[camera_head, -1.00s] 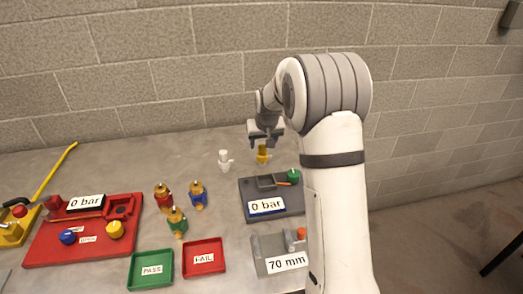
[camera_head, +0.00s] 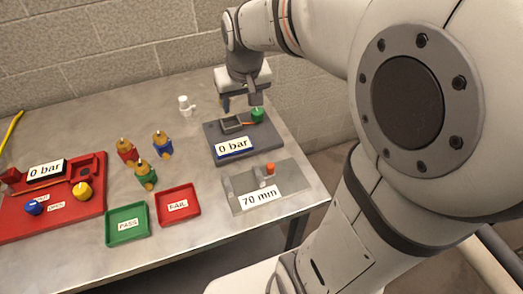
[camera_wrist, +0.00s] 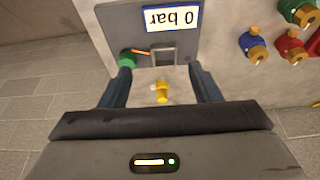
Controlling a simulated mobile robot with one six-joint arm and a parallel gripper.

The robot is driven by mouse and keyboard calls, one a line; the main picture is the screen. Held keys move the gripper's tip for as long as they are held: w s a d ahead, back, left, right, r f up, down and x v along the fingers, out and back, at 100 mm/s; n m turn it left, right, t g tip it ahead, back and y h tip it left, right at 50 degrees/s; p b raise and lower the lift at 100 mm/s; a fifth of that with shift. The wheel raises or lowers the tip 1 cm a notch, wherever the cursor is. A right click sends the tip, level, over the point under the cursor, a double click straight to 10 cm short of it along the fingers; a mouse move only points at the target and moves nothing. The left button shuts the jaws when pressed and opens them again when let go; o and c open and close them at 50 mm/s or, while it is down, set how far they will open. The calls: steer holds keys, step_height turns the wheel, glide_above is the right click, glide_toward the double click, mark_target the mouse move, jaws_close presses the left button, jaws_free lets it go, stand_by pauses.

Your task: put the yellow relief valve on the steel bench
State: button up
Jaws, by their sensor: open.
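The yellow relief valve (camera_wrist: 162,92) shows in the wrist view between the two fingers of my gripper (camera_wrist: 160,84), with a gap on each side. It appears to stand on the steel bench, close to the bench's wall-side edge. In the head view my gripper (camera_head: 239,102) points down behind the grey 0 bar board and hides most or all of the valve. The gripper is open, with nothing clasped. The steel bench (camera_head: 75,119) is a grey top that also shows in the wrist view (camera_wrist: 228,78).
A white valve (camera_head: 185,105) stands left of my gripper. The grey board (camera_head: 215,131) with a green knob (camera_head: 257,115) is just in front. Red (camera_head: 126,150), blue (camera_head: 162,144) and green (camera_head: 146,173) valves stand left of it. Green and red trays lie nearer. A block wall stands behind.

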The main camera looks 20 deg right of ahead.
steer(key=s+f, duration=0.2)
steer(key=s, duration=1.3)
steer(key=shift+a+f+g, duration=0.3)
steer(key=shift+f+g, duration=0.1)
